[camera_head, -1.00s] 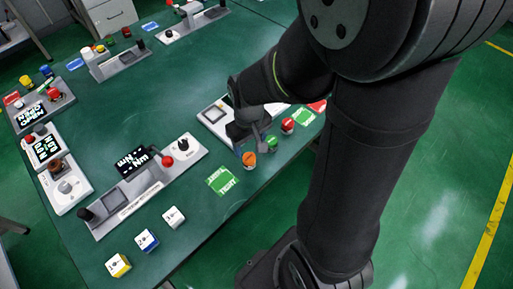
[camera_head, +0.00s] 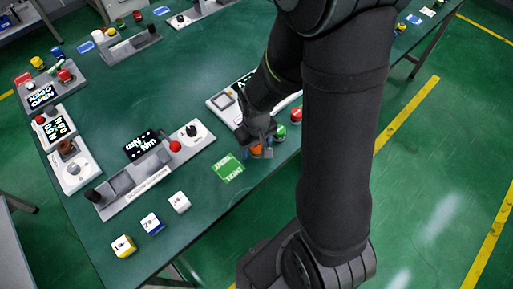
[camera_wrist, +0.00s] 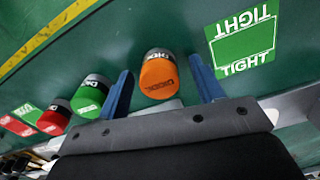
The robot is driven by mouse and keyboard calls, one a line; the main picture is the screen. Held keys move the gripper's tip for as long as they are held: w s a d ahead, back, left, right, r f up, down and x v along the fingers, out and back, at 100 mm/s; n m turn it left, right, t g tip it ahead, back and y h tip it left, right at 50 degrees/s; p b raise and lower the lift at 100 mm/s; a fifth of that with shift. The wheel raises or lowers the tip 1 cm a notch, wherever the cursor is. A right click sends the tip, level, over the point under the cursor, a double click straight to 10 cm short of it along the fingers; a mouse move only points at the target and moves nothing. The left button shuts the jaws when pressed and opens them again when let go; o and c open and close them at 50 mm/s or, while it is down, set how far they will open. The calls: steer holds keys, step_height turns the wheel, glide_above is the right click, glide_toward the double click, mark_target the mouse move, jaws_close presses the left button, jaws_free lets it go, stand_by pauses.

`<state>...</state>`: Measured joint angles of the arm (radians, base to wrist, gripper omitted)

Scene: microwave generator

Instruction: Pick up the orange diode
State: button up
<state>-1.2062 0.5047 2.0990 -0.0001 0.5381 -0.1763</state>
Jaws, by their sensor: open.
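The orange diode (camera_wrist: 158,78) is a short cylinder with an orange labelled top and a dark and grey base. It stands on the green table in the wrist view. My gripper (camera_wrist: 166,88) is open, with one blue-grey finger on each side of the diode. I cannot tell whether either finger touches it. In the head view, my gripper (camera_head: 262,148) is over the orange diode (camera_head: 256,151), which is partly hidden by it.
The green diode (camera_wrist: 90,97) stands close beside the left finger, with the red diode (camera_wrist: 56,117) beyond it. A green TIGHT card (camera_wrist: 243,42) lies right of the orange diode. A device with a dial (camera_head: 195,133) and cubes (camera_head: 152,223) are farther left.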

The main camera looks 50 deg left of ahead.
mark_target(258, 145)
steer(key=shift+c, duration=0.3)
steer(key=c, duration=1)
steer(key=shift+c, duration=0.2)
steer(key=shift+r, duration=0.15)
steer(key=shift+r, duration=0.45)
steer(key=r, duration=0.3)
steer(key=shift+w+d+r, duration=0.2)
steer(key=shift+r, duration=0.05)
steer(key=w+d+r, duration=0.6)
steer(key=d, duration=0.3)
steer(key=shift+w+r, duration=0.15)
steer(key=shift+r, duration=0.05)
steer(key=shift+w+d, duration=0.1)
